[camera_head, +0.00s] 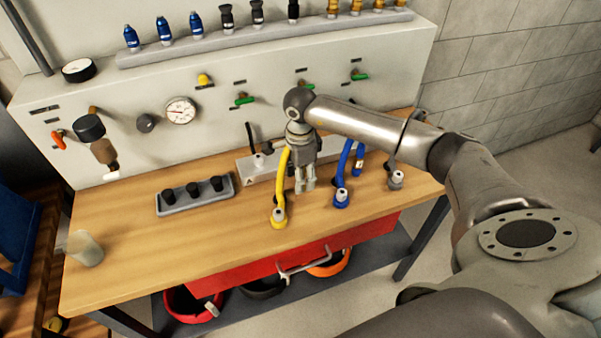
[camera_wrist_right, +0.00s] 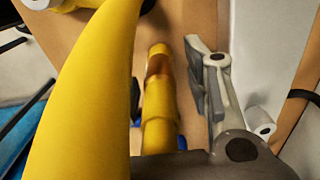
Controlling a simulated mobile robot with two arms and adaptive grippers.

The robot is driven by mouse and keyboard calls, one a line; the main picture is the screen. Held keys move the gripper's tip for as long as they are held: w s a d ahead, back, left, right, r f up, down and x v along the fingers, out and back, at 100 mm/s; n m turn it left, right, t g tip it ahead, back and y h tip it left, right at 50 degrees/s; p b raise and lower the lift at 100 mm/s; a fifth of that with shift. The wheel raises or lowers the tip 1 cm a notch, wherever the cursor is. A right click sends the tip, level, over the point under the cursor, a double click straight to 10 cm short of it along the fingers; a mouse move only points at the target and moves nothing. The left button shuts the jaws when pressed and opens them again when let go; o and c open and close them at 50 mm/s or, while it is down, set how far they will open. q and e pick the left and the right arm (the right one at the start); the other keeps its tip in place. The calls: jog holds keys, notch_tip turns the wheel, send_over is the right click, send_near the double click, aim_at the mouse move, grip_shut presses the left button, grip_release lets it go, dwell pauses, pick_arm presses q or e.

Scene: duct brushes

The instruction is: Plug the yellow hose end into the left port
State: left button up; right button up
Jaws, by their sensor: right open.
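The yellow hose (camera_head: 284,172) hangs down beside the left of my right gripper (camera_head: 305,186), and its end with a pale metal tip (camera_head: 279,217) rests near the table's front. My right gripper is open, pointing down. In the right wrist view the yellow hose (camera_wrist_right: 85,90) crosses close to the camera and hides one finger; the other finger (camera_wrist_right: 205,80) is clear. A yellow piece with a brown band (camera_wrist_right: 158,110) shows between. A grey block (camera_head: 262,170) sits behind the gripper, partly covered; I cannot tell its ports. My left gripper is out of view.
A blue hose (camera_head: 343,180) and a grey hose end (camera_head: 397,180) stand to the right. The wall panel (camera_head: 120,145) carries valves and a gauge (camera_head: 180,110).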

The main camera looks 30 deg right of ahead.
jog(key=shift+c, duration=0.4)
grip_shut()
jog(key=shift+r, duration=0.1)
jog(key=shift+w+r, duration=0.1)
jog(key=shift+r, duration=0.2)
jog(key=shift+r+p, duration=0.5)
jog(key=shift+r, duration=0.15)
jog(key=shift+r+p, duration=1.05)
jog(key=shift+r, duration=0.9)
jog(key=shift+a, duration=0.1)
